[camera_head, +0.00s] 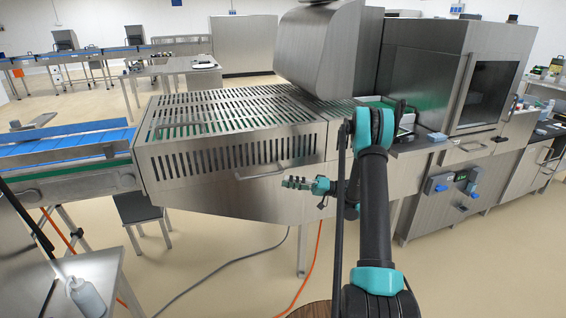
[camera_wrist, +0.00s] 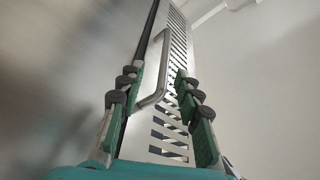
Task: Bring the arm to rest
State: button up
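My gripper (camera_head: 302,184) shows in the head view at the end of my black and teal arm, in front of the steel tray sealer (camera_head: 215,190). It points left, to the right of and below the sealer's front handle (camera_head: 262,174). In the wrist view my gripper (camera_wrist: 160,95) has its two fingers spread apart with nothing between them. The handle (camera_wrist: 155,75) and slotted cover (camera_wrist: 172,130) show beyond the fingers. The gripper appears apart from the handle.
A blue conveyor (camera_head: 70,140) joins the sealer on the left. A steel cabinet with a dark window (camera_head: 487,92) and a control panel (camera_head: 452,187) stand at the right. A bottle (camera_head: 86,297) stands on a table at lower left. Orange and grey cables cross the floor.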

jog(key=s+a+r+m+t+h, duration=0.1)
jog(key=s+a+r+m+h, duration=0.1)
jog(key=s+h, duration=0.35)
jog(key=s+a+r+m+t+h, duration=0.1)
jog(key=s+a+m+h, duration=0.1)
jog(key=s+h, duration=0.3)
jog(key=s+d+f+h, duration=0.1)
jog(key=s+d+h, duration=0.2)
jog(key=s+d, duration=0.2)
jog(key=s+d+f+m+h, duration=0.1)
jog(key=s+d+f+h, duration=0.1)
jog(key=s, duration=0.8)
jog(key=s+d+f+t+h, duration=0.1)
jog(key=s+d+h, duration=0.3)
jog(key=s+d, duration=0.3)
jog(key=shift+s+d+f+m+h, duration=0.25)
jog(key=shift+s+d+m+h, duration=0.1)
jog(key=shift+s, duration=0.4)
